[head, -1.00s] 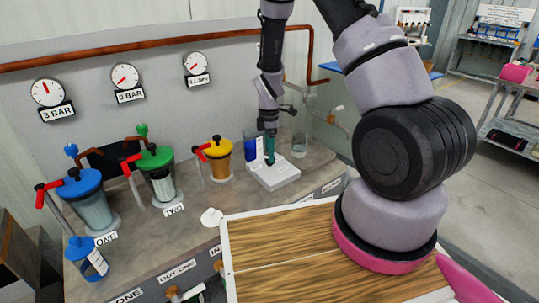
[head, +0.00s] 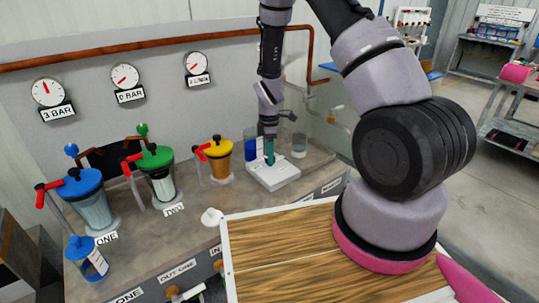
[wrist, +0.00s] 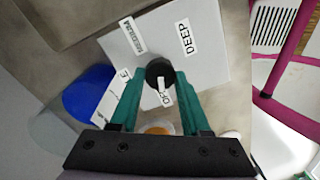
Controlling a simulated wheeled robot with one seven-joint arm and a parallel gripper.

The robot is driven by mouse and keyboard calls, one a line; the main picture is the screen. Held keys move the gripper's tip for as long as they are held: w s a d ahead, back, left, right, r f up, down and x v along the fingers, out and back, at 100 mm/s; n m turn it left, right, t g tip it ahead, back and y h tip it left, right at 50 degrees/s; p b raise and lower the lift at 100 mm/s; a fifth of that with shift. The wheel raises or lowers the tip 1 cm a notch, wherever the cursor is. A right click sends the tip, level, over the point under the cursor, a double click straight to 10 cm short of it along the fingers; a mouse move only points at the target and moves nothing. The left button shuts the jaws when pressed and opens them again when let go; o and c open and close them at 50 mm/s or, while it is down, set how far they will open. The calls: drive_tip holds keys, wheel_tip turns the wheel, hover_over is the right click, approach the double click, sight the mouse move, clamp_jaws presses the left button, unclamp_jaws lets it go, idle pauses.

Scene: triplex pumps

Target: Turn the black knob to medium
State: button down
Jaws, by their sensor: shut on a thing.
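The black knob (wrist: 158,70) stands on a white panel, with the teal fingers of my gripper (wrist: 160,80) shut on its two sides. A white pointer mark on the knob faces the OFF label (wrist: 166,98), between the fingers. A MEDIUM label (wrist: 133,36) lies to the upper left and a DEEP label (wrist: 185,37) to the upper right. Another label, partly hidden, is left of the knob. In the head view my gripper (head: 269,150) points down at the white box (head: 283,180), and the knob is hidden there.
A yellow-topped pump (head: 218,155), a green-topped pump (head: 158,170) and a blue-topped pump (head: 88,200) stand left of the box. A blue container (head: 250,147) and a clear beaker (head: 299,145) are close to my gripper. A wooden-topped table (head: 226,265) is in front.

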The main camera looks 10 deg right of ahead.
drive_tip(key=m, duration=0.5)
drive_tip(key=shift+w, duration=0.1)
drive_tip(key=m, duration=0.4)
drive_tip(key=shift+d+m, duration=0.1)
drive_tip(key=shift+m, duration=0.2)
drive_tip(key=m, duration=1.4)
drive_tip(key=shift+d+t, duration=0.1)
drive_tip(key=shift+t, duration=0.2)
drive_tip(key=m, duration=0.5)
drive_tip(key=shift+m, duration=0.4)
